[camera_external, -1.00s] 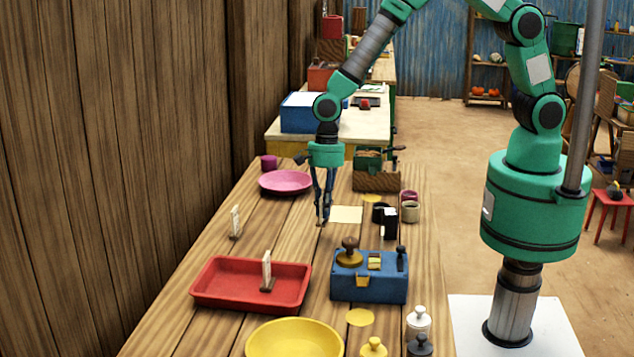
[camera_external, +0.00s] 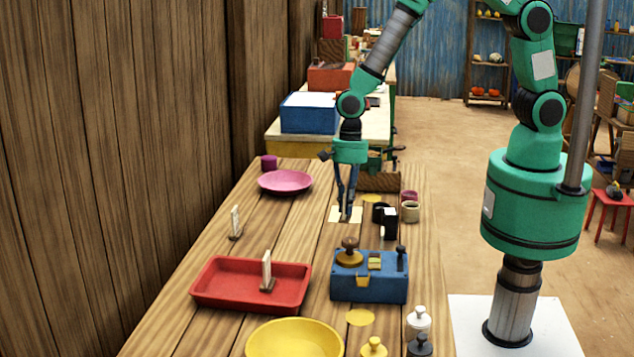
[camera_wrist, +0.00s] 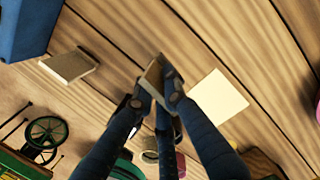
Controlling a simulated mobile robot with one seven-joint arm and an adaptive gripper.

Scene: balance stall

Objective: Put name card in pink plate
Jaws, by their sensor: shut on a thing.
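The pink plate (camera_external: 285,181) lies empty at the far left of the table in the external view. A pink edge at the right border of the wrist view (camera_wrist: 318,106) may be part of it. My gripper (camera_external: 346,216) is right of the plate and nearer, over a pale square sheet. In the wrist view my gripper (camera_wrist: 158,82) is shut on a small tan flat piece, which looks like the name card (camera_wrist: 152,77); the fingers hide part of it. Similar upright cards stand on the table (camera_external: 236,221) and in the red tray (camera_external: 267,268).
The pale sheet (camera_wrist: 218,97) lies flat beside my fingers. A blue box (camera_external: 369,287), the red tray (camera_external: 205,289), a yellow bowl (camera_external: 294,340) and cups (camera_external: 410,212) stand nearby. Table between sheet and plate is bare. A wooden wall runs along the left.

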